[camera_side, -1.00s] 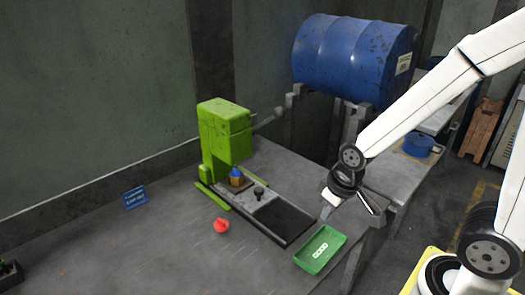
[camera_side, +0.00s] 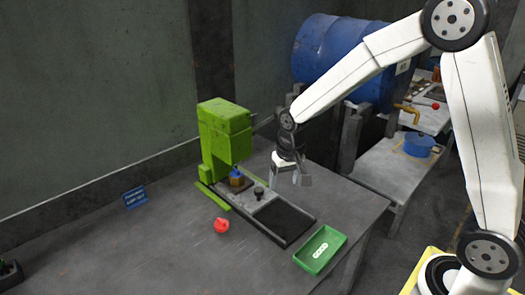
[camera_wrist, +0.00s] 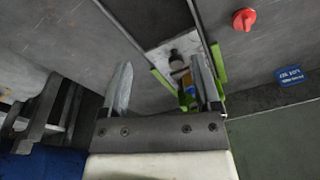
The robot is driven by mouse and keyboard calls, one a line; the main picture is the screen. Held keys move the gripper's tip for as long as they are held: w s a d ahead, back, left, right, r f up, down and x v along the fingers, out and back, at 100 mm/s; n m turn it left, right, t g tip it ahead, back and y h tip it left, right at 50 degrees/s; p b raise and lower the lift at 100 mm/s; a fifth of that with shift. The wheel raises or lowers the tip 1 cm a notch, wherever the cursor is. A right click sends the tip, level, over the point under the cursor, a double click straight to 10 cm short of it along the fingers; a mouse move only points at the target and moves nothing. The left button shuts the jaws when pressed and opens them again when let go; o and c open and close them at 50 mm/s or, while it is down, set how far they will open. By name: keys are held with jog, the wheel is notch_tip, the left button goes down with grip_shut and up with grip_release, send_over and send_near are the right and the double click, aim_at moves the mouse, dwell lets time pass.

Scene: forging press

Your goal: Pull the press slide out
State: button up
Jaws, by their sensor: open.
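A workpiece with a blue top and a brown-yellow body (camera_side: 236,177) sits at the press end of the slide. My gripper (camera_side: 288,186) is open and empty above the track, to the right of the knob. In the wrist view the knob (camera_wrist: 176,57) shows between the spread fingers (camera_wrist: 163,90), apart from both; the right finger partly hides the slide.
A green tray (camera_side: 320,249) stands near the table's right edge. A red knob-like object (camera_side: 221,225) lies left of the track, and a blue sign (camera_side: 135,197) lies farther left. A blue drum (camera_side: 330,55) is behind my arm.

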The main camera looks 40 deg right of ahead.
aim_at(259, 189)
jog(key=w+f+m, duration=0.1)
jog(key=w, duration=0.2)
jog(key=w+d+m+g, duration=0.1)
jog(key=w+m, duration=0.1)
jog(key=w, duration=0.2)
jog(key=w+d+f+m, duration=0.1)
jog(key=w, duration=0.3)
jog(key=shift+w+f+m, duration=0.2)
jog(key=shift+f+m, duration=0.1)
jog(key=shift+f, duration=3.9)
grip_shut()
jog(key=shift+a, duration=0.1)
